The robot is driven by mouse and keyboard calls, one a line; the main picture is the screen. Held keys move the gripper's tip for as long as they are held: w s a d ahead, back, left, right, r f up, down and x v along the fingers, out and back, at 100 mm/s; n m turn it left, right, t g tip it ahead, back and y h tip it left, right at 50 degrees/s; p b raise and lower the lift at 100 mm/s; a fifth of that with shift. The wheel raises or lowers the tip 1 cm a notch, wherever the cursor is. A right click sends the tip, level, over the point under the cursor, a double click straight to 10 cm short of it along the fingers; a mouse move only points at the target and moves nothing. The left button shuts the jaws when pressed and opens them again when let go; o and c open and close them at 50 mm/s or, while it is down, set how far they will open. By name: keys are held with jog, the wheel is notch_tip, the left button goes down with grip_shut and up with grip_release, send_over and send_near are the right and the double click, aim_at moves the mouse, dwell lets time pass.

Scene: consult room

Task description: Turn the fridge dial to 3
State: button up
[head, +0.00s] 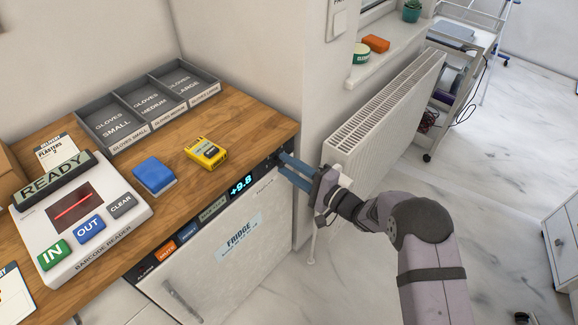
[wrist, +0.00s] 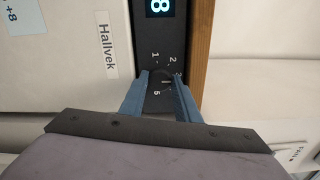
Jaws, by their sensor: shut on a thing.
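The fridge (head: 225,250) stands under the wooden counter, with a dark control strip along its top edge. The lit display (head: 241,185) on that strip reads +9.8. In the wrist view the dark round dial (wrist: 164,78) sits on the strip, with 1, 2 and 5 legible around it; the other marks are covered or unclear. My gripper (wrist: 162,76) has its two blue fingers on either side of the dial and is shut on it. In the head view my gripper (head: 283,165) reaches the strip's right end and hides the dial. The dial's pointer is too small to read surely.
The wooden counter (head: 235,145) overhangs the strip, close above my fingers. A white radiator (head: 385,110) stands right behind my wrist. Open floor lies to the right.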

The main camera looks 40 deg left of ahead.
dwell(0.3)
jog(key=o, duration=1)
jog(key=shift+d, duration=0.1)
jog(key=shift+d+b, duration=0.45)
jog(key=shift+d, duration=3.1)
